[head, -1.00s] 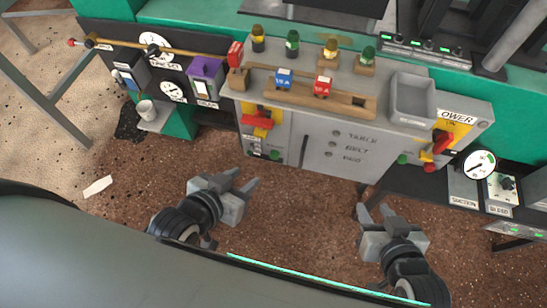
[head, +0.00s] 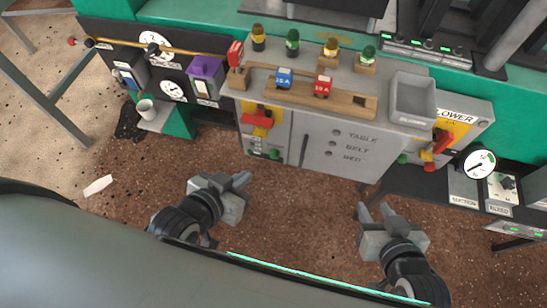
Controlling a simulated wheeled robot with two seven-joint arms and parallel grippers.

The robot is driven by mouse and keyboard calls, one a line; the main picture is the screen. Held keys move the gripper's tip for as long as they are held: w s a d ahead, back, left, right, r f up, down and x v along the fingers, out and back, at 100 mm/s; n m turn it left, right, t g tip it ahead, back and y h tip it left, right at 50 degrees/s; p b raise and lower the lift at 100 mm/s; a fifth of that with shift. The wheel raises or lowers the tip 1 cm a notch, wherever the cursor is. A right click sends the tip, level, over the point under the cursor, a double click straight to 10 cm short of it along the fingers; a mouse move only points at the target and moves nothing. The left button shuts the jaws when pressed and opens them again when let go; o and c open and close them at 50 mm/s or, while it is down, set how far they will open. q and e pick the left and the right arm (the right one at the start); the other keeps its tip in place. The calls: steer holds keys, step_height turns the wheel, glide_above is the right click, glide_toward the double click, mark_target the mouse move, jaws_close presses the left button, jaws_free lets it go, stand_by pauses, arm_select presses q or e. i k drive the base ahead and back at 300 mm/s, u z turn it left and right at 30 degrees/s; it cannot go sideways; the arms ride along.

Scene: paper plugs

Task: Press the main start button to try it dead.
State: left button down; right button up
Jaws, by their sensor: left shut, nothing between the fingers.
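A grey cabinet (head: 340,148) stands ahead. Its left yellow panel carries a red rotary handle (head: 258,119) and, low down, a green button (head: 275,154); the small label there is too blurred to read. Another green button (head: 403,158) is at the lower left of the right-hand panel, labelled BLOWER. My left gripper (head: 243,179) is shut and empty, in front of and below the left panel, apart from its green button. My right gripper (head: 375,210) is open and empty, lower right, over the floor in front of the cabinet.
On the cabinet top are a wooden block with blue (head: 284,78) and red (head: 323,86) plugs, several coloured knobs and a grey tray (head: 412,100). A cup (head: 146,109) stands on a shelf at left. Speckled floor lies clear between my grippers and the cabinet.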

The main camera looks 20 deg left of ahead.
mark_target(275, 154)
steer(key=z, duration=1.4)
steer(key=k, duration=0.85)
steer(key=u, duration=0.9)
steer(key=i, duration=0.5)
steer(key=z, duration=0.05)
